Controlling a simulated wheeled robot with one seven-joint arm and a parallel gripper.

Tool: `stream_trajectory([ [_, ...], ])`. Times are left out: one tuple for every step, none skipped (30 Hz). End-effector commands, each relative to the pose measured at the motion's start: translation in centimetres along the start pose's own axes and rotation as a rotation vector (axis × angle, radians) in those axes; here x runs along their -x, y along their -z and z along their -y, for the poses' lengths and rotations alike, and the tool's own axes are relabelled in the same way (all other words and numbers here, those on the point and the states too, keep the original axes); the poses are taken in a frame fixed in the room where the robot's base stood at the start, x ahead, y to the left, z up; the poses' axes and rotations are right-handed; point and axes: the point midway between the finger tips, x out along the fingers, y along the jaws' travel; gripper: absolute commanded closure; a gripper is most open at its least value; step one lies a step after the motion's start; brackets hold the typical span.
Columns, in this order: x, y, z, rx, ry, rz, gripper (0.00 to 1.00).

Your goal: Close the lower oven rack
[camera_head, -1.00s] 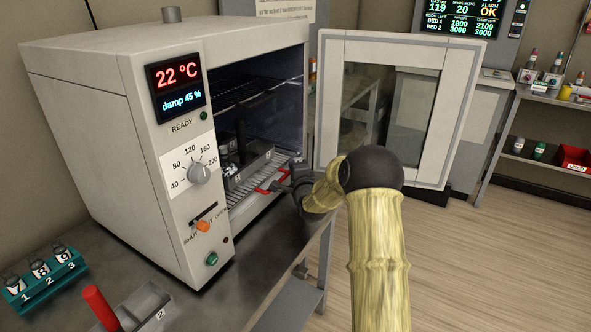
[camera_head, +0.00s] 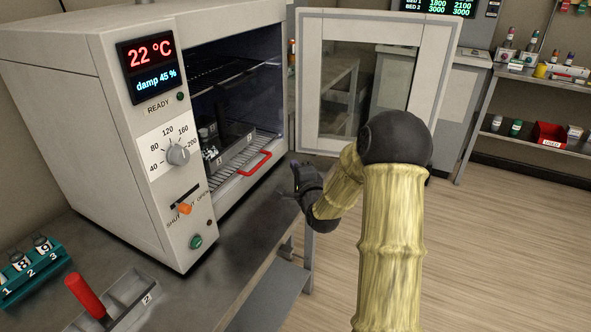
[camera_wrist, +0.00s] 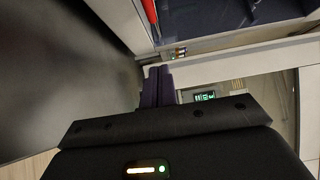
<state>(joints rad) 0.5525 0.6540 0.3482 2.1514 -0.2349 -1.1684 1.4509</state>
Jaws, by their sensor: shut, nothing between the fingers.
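The oven (camera_head: 75,110) stands on the bench with its door (camera_head: 312,75) swung wide open to the right. The lower rack (camera_head: 232,160) is a wire shelf low in the chamber, with a dark tray (camera_head: 238,143) on it. Its red handle (camera_head: 255,163) is at the oven mouth, and I cannot tell exactly how far the rack is in. The handle also shows at the top of the wrist view (camera_wrist: 150,12). My gripper (camera_head: 291,192) is to the right of the handle, apart from it, over the bench's edge. In the wrist view its fingers (camera_wrist: 157,86) are together and empty.
An upper rack (camera_head: 225,72) is inside the oven. A teal vial holder (camera_head: 35,270) and a grey tray with a red handle (camera_head: 125,300) are on the bench at front left. A shelf with a red bin (camera_head: 549,134) stands far right. The floor between is clear.

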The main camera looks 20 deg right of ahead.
Motion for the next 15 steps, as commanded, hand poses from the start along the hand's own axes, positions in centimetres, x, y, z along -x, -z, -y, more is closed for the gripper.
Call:
stream_trajectory([
  [0.37,0.02,0.01,0.000,-0.001,0.000,1.00],
  [0.47,-0.01,0.02,0.000,0.000,0.000,1.00],
  [0.56,-0.07,0.03,0.001,0.000,0.001,1.00],
  [0.59,-0.13,0.03,0.001,0.000,0.002,1.00],
  [0.59,-0.18,0.03,0.001,0.000,0.003,1.00],
  [0.58,-0.25,0.03,0.001,0.000,0.004,1.00],
  [0.56,-0.29,0.03,0.001,0.000,0.005,1.00],
  [0.55,-0.32,0.03,0.001,0.000,0.005,1.00],
  [0.54,-0.35,0.02,0.001,0.000,0.006,1.00],
  [0.54,-0.37,0.02,0.001,0.000,0.006,1.00],
  [0.53,-0.38,0.02,0.001,0.000,0.006,1.00],
  [0.53,-0.39,0.02,0.000,0.000,0.007,1.00],
  [0.55,-0.40,0.02,0.000,0.000,0.010,1.00],
  [0.57,-0.43,0.02,0.000,0.000,0.015,1.00],
  [0.62,-0.48,0.01,-0.001,-0.001,0.026,1.00],
])
